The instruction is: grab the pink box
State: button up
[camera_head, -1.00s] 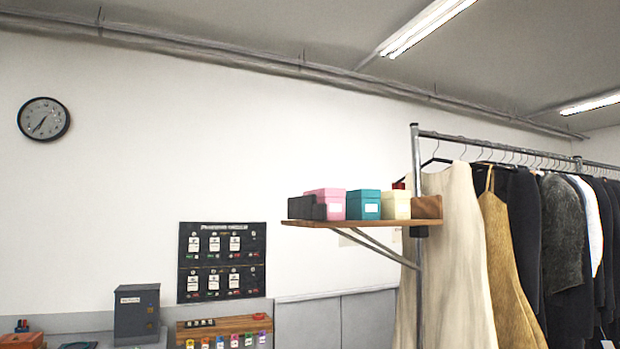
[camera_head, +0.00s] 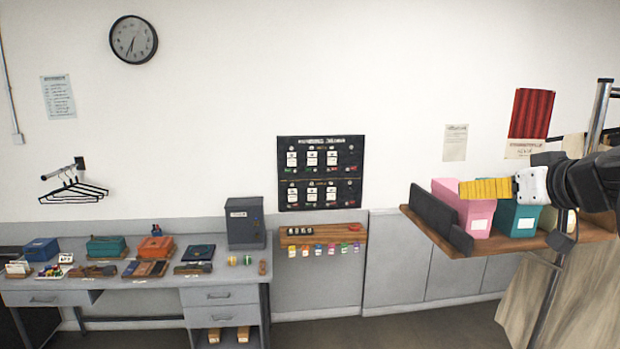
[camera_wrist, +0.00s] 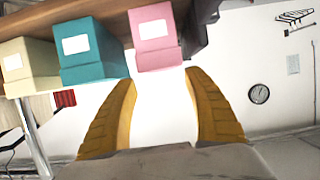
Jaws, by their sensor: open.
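The pink box (camera_head: 464,207) stands on a wooden shelf (camera_head: 443,243) at the right, between a dark upright panel and a teal box. In the wrist view the pink box (camera_wrist: 155,38) is near the top centre, with a white label facing me. My gripper (camera_head: 466,189) is at the shelf, its yellow finger in front of the upper part of the pink box. In the wrist view my gripper (camera_wrist: 160,85) has its two yellow fingers spread apart with nothing between them. The box shows just beyond the fingertips.
The teal box (camera_head: 515,219) stands close beside the pink box, with a cream box (camera_wrist: 27,66) beyond it. The dark panel (camera_head: 437,213) borders the other side. A clothes rack post (camera_head: 600,115) rises at the right.

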jog(key=p+x, duration=0.1)
jog(key=x, duration=0.3)
jog(key=shift+w+a, duration=0.1)
jog(key=shift+w, duration=0.1)
jog(key=shift+w+a+p, duration=0.1)
jog(key=shift+w+p, duration=0.15)
jog(key=shift+p, duration=0.25)
jog(key=shift+w, duration=0.35)
jog(key=x, duration=0.2)
jog(key=shift+w+f, duration=0.3)
jog(key=shift+w, duration=0.05)
jog(key=shift+s, duration=0.15)
jog(key=shift+s+r, duration=0.15)
jog(key=shift+s, duration=0.1)
jog(key=c, duration=0.9)
jog(key=shift+c, duration=0.3)
